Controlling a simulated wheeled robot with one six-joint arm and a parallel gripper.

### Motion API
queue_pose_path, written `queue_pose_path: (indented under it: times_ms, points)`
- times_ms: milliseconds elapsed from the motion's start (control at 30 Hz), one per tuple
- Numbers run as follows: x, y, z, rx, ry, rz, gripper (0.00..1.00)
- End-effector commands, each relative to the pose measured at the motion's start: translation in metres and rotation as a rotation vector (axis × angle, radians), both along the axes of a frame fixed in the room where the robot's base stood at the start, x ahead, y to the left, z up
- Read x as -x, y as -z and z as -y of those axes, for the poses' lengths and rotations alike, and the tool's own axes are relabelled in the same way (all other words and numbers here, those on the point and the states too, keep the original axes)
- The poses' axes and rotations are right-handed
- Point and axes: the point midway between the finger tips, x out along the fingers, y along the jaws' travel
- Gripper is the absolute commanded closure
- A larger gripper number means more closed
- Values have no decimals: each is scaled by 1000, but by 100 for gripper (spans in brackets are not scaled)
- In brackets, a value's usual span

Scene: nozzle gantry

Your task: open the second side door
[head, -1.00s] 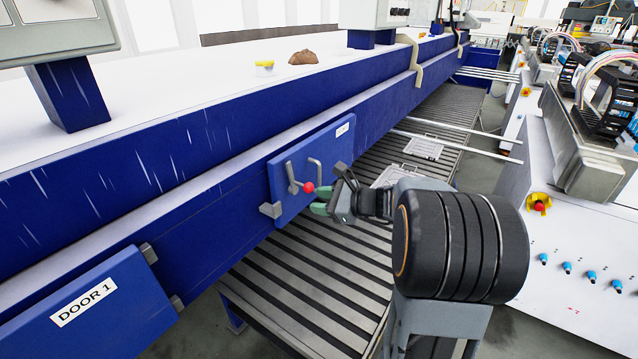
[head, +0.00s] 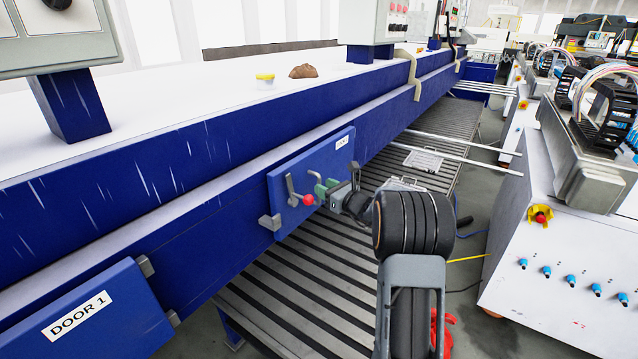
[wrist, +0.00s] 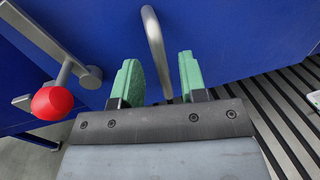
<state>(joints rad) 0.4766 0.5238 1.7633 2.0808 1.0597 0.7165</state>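The second side door (head: 330,158) is a blue panel with a small white label, set in the blue machine wall, and it looks closed. It carries a lever latch (head: 291,190) with a red ball knob (head: 308,199) and a grey bar handle (wrist: 156,50). My gripper (wrist: 155,78) is open, with green finger pads. In the wrist view the handle runs into the gap between the fingers; I see no clear grip on it. The red knob (wrist: 52,101) is left of the fingers. In the head view my gripper (head: 321,186) covers most of the handle.
Door 1 (head: 110,325) is a labelled blue panel at lower left. A slatted conveyor (head: 290,290) runs below the doors. A white cabinet (head: 525,285) with blue knobs stands at right. A brown lump (head: 303,71) and a small yellow-topped object (head: 265,80) lie on the machine top.

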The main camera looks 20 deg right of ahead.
Motion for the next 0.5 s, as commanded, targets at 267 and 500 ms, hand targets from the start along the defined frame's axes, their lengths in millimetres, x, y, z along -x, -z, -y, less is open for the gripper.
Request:
queue_pose_path:
  times_ms: [267,500]
  points:
    - [-25,0,-11,0,-1,0,61]
    - [-30,0,-12,0,-1,0,61]
